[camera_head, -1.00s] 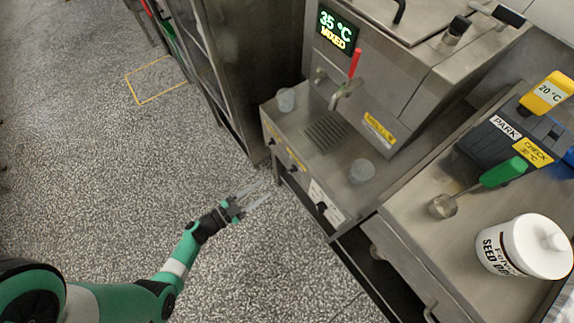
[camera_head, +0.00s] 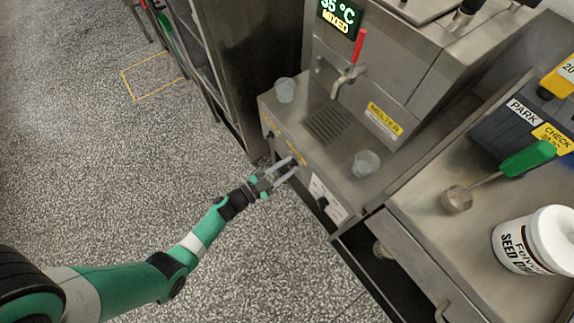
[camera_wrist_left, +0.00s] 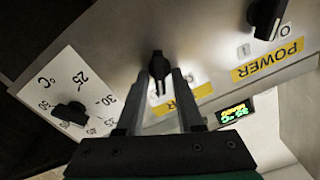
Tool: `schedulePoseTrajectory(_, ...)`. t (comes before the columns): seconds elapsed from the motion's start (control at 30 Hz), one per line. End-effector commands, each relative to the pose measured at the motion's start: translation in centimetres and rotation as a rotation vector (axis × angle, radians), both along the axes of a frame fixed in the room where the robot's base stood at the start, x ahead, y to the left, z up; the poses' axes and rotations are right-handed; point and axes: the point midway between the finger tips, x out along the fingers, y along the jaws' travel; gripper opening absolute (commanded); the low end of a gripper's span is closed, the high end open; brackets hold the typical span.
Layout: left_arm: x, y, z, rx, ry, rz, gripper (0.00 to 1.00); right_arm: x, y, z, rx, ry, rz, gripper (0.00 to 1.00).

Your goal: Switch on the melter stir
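The melter (camera_head: 385,75) is a steel machine with a yellow MELTER label and a display (camera_head: 338,18) reading 35 °C MIXED. Its front panel carries black knobs. In the left wrist view, the middle knob (camera_wrist_left: 158,66) sits above a yellow label (camera_wrist_left: 185,100) that my fingers partly hide. My left gripper (camera_head: 293,166) is at the panel front. In the left wrist view its fingers (camera_wrist_left: 160,76) are apart, with the middle knob between or just beyond the tips; I cannot tell whether they touch it. My right gripper is not in view.
The POWER knob (camera_wrist_left: 266,14) and a temperature dial (camera_wrist_left: 70,112) flank the middle knob. Two clear cups (camera_head: 366,163) stand on the melter ledge, below a red-handled tap (camera_head: 359,48). A white tub (camera_head: 535,240) and a green-handled ladle (camera_head: 525,158) are on the right counter.

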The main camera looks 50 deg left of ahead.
Motion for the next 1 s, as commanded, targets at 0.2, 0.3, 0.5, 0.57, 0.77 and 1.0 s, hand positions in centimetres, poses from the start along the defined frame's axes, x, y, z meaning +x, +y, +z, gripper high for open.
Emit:
schedulePoseTrajectory(0.2, -0.03, 0.0, -0.02, 0.0, 0.0, 0.0, 0.0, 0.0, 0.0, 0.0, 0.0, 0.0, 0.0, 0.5)
schedulePoseTrajectory(0.3, -0.03, -0.01, -0.03, 0.005, 0.0, 0.0, 0.0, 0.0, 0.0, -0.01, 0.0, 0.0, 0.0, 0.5)
schedulePoseTrajectory(0.5, -0.03, -0.05, -0.06, 0.092, -0.009, 0.0, 0.0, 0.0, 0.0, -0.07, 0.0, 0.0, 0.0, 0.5)
schedulePoseTrajectory(0.57, -0.03, -0.05, -0.06, 0.091, -0.009, 0.0, 0.0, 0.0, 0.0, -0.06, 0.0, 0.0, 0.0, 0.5)
schedulePoseTrajectory(0.77, -0.03, -0.05, -0.06, 0.091, -0.009, 0.0, 0.45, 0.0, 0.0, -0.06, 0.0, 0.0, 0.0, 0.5)
schedulePoseTrajectory(1.0, -0.03, -0.05, -0.06, 0.09, -0.009, 0.0, 0.45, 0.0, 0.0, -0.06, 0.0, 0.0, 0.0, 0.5)
